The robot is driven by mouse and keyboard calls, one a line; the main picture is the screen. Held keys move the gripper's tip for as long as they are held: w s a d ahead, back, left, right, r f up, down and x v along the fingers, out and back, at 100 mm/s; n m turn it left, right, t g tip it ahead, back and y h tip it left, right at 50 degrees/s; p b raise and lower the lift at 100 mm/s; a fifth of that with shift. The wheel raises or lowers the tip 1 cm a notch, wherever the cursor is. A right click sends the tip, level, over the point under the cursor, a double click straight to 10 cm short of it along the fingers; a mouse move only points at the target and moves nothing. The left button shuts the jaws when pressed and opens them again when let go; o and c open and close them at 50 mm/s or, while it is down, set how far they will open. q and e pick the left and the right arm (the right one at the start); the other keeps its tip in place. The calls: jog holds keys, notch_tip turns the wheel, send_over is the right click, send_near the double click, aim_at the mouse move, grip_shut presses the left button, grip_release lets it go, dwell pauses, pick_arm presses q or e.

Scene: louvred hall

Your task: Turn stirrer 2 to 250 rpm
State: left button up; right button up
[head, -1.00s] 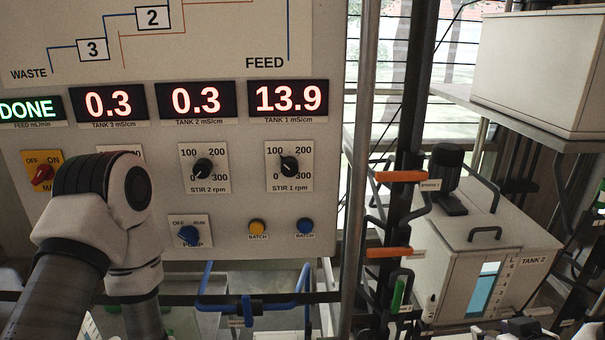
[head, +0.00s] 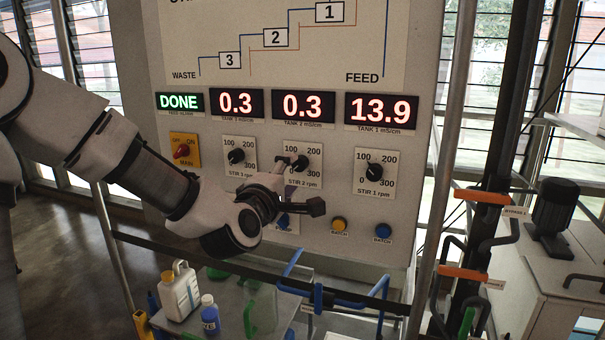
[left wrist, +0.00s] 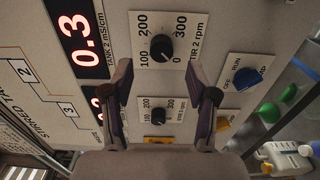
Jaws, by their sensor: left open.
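The stirrer 2 knob (head: 301,163) is a black dial on a white plate marked 0 to 300, labelled STIR 2 rpm, on the grey panel. My left gripper (head: 299,185) is open in front of this plate, and one finger partly covers the dial's left side. In the left wrist view the stirrer 2 knob (left wrist: 162,48) shows beyond the open fingers (left wrist: 167,84), above the middle of the gap, with nothing held. I cannot clearly read its pointer. My right gripper is not in view.
Similar dials sit close by: the left one (head: 236,156) and STIR 1 (head: 374,170). A red MAIN switch (head: 183,150), yellow button (head: 339,223) and blue button (head: 383,231) are on the panel. A dark rail crosses below, above bottles (head: 181,292).

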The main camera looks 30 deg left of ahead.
aim_at(298, 166)
pick_arm(q)
jog(key=b+x, duration=0.1)
jog(key=x, duration=0.1)
jog(key=b+x, duration=0.4)
jog(key=shift+s+a+f, duration=0.1)
jog(key=shift+a+f, duration=0.1)
jog(key=shift+a, duration=0.05)
jog(key=shift+d+r, duration=0.1)
jog(key=shift+d, duration=0.05)
jog(key=shift+w+a+b, duration=0.25)
jog(key=shift+w+b, duration=0.05)
jog(key=shift+w, duration=0.05)
grip_shut()
